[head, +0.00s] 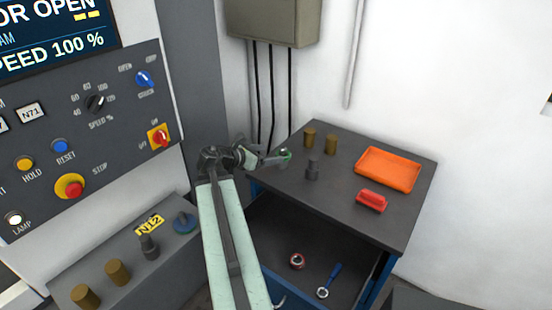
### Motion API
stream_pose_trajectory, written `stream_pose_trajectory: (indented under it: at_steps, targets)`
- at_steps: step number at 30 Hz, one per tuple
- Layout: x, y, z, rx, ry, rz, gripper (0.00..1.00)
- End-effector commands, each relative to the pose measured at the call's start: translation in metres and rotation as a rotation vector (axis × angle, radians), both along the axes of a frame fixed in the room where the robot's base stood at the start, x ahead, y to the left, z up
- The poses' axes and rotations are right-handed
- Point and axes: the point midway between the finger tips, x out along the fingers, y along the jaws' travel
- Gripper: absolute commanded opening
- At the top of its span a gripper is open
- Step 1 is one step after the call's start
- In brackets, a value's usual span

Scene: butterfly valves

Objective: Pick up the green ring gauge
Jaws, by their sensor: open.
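A small green ring, which looks like the green ring gauge (286,154), shows at the tips of my gripper (273,158), over the left part of the dark table top. My gripper is open, and its fingers point right toward the ring. The ring is small and partly covered by the fingers. I cannot tell whether it lies between them or just beyond them, or whether it touches the table.
On the table (390,225) stand brass cylinders (331,144), a grey stepped part (313,170), an orange tray (388,169) and a red block (371,201). A control panel (90,140) is left.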

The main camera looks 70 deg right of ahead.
Motion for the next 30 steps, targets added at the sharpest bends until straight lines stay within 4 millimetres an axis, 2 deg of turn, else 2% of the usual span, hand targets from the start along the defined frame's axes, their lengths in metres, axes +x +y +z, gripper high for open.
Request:
stream_pose_trajectory:
  at_steps: [6,11,17,21,26,27,30]
  targets:
    - [-0.007,-0.019,-0.012,0.001,-0.003,0.0,0.79]
    - [-0.007,-0.022,-0.014,0.0,-0.004,0.003,0.79]
    - [-0.014,-0.046,-0.038,0.001,-0.005,0.003,0.79]
    - [-0.021,-0.06,-0.04,0.001,-0.005,0.005,0.79]
    - [-0.021,-0.059,-0.038,0.001,-0.006,0.007,0.79]
    - [-0.021,-0.059,-0.038,0.001,-0.006,0.007,0.73]
    - [-0.021,-0.059,-0.038,0.001,-0.006,0.007,0.46]
